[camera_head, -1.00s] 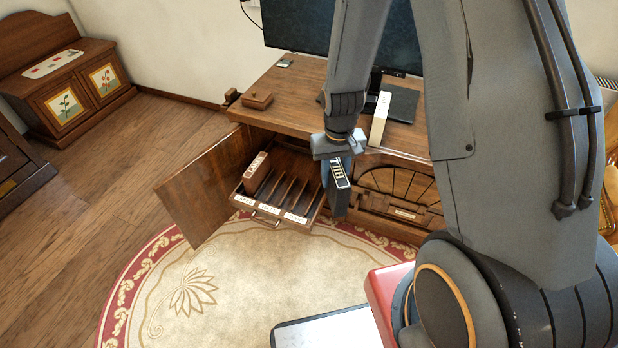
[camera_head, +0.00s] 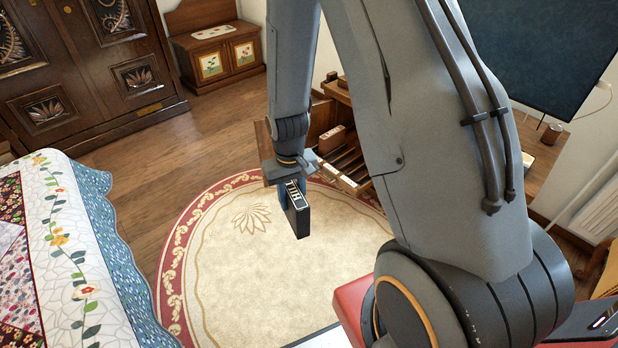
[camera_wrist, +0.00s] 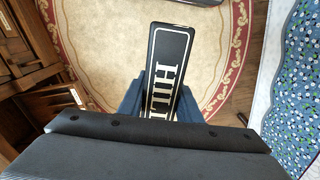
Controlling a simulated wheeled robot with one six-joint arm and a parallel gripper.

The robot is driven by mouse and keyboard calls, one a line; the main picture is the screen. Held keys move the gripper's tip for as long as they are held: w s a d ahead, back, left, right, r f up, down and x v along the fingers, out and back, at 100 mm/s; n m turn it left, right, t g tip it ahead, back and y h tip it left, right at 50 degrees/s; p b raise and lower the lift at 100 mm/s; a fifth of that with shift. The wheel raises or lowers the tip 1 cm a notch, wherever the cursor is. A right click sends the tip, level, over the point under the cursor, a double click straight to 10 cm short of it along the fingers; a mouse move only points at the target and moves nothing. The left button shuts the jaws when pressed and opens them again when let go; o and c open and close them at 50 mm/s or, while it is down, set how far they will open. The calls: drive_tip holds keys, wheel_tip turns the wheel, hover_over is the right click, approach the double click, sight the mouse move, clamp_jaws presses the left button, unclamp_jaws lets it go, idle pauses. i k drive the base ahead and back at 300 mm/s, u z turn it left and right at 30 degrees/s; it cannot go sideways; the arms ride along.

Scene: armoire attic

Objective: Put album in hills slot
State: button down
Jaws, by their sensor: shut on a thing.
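A black album (camera_head: 301,221) with white spine letters that read "HILL" in part hangs from my gripper (camera_head: 292,187), upright above the rug. It also shows in the wrist view (camera_wrist: 170,60), gripped between the blue fingers, with the lower end of its lettering hidden by my gripper. The slotted drawer (camera_head: 350,184) is pulled out of the wooden desk, to the right of and behind my gripper. White labels line its front and one pale-spined album (camera_head: 331,139) stands in its left part. My arm hides part of the drawer, and its labels are too small to read here.
The open cabinet door (camera_head: 265,146) stands left of the drawer, partly behind my arm. A quilted bed (camera_head: 95,255) fills the lower left. A carved armoire (camera_head: 75,65) and a painted chest (camera_head: 222,58) stand at the back. The round rug (camera_head: 235,270) is clear.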

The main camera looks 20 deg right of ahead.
sight(346, 162)
drive_tip(key=u, duration=0.3)
drive_tip(key=k, duration=0.45)
drive_tip(key=u, duration=0.5)
drive_tip(key=i, duration=1.3)
drive_tip(key=z, duration=0.75)
drive_tip(key=i, duration=0.8)
drive_tip(key=z, duration=1.35)
drive_tip(key=i, duration=0.5)
drive_tip(key=z, duration=0.45)
